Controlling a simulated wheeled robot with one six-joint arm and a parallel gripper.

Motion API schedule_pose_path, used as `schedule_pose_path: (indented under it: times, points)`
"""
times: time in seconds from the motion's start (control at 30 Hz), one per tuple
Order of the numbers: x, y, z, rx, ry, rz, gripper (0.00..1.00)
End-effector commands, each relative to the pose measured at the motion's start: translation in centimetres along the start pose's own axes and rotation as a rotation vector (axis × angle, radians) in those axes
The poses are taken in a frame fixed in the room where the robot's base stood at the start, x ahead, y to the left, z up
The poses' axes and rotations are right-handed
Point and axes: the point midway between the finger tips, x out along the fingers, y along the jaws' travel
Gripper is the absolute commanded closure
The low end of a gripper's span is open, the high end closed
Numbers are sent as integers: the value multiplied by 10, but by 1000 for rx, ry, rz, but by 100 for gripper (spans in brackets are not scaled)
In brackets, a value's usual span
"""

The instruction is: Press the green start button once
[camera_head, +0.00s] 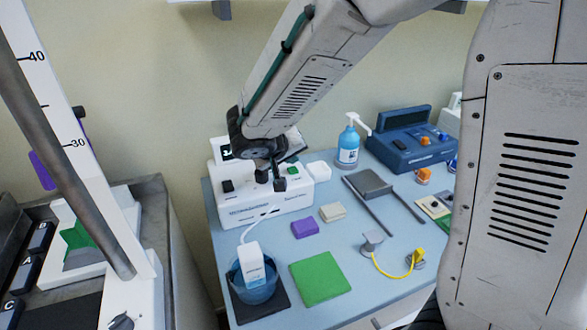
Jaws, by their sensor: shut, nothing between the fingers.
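A white machine (268,206) with a lit display stands at the back left of the blue table. A small green button (293,170) shows on its top panel, just right of my gripper. My gripper (272,181) is shut and empty, and hangs in front of or over the panel. I cannot tell its height above the panel or whether it touches it. My wrist and gripper cover part of the display and panel. A black knob or switch (228,186) sits at the panel's left.
A blue pump bottle (347,148) and a dark blue case (408,142) stand to the right. A metal-railed device (367,183) lies mid-table.

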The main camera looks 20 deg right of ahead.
Motion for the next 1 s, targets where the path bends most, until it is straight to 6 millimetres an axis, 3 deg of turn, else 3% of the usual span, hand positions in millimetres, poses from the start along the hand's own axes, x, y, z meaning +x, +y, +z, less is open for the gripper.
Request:
schedule_pose_path:
  times: [1.0]
  points:
    - [5, -4, 4, -1, -1, 0, 100]
